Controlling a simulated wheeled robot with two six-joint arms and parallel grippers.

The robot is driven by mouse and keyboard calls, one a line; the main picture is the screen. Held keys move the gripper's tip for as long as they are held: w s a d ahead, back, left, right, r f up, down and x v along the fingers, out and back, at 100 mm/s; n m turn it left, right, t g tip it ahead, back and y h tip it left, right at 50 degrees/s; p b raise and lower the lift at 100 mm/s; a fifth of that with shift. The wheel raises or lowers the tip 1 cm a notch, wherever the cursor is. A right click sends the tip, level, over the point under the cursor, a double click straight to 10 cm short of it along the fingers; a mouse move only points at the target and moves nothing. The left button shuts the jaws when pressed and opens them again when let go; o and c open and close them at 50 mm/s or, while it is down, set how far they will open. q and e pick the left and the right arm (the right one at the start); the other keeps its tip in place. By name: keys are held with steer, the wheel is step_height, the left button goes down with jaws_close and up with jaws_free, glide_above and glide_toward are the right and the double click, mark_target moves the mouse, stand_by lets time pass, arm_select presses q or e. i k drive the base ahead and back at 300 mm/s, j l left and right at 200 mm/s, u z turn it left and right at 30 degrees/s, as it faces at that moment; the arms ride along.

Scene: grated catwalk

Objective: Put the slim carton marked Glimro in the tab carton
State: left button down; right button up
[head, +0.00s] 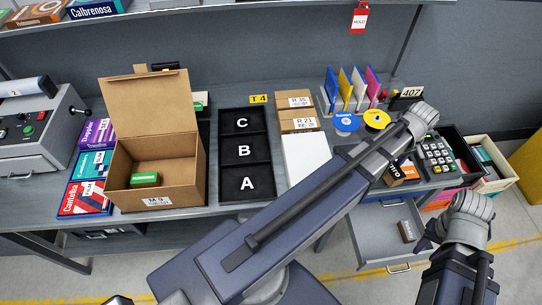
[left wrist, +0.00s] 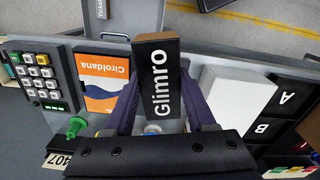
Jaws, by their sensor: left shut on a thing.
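The slim Glimro carton is black with white lettering and a brown end; it shows in the left wrist view (left wrist: 162,75) between the purple fingers of my left gripper (left wrist: 158,92), which is shut on it. My right gripper (head: 426,237) is at the lower right, partly hidden.
A black tray marked A, B, C (head: 243,200) and a white box (head: 305,160) lie between the tab carton and my left gripper. An orange Ciroldana box (left wrist: 103,80) and a keypad device (head: 437,152) are beside the gripper. An open drawer (head: 385,232) juts out in front.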

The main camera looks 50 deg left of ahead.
mark_target(184, 181)
steer(key=l+u, duration=0.2)
steer(key=u, duration=0.25)
steer(key=l+u, duration=0.2)
steer(key=u, duration=0.2)
steer(key=l+u, duration=0.2)
steer(key=u, duration=0.25)
steer(key=k+l+u, duration=0.1)
steer(key=u, duration=0.3)
steer(key=k+l+u, duration=0.1)
steer(key=u, duration=0.35)
steer(key=k+l+u, duration=0.1)
steer(key=u, duration=0.35)
steer(key=k+l, duration=0.05)
steer(key=l, duration=0.05)
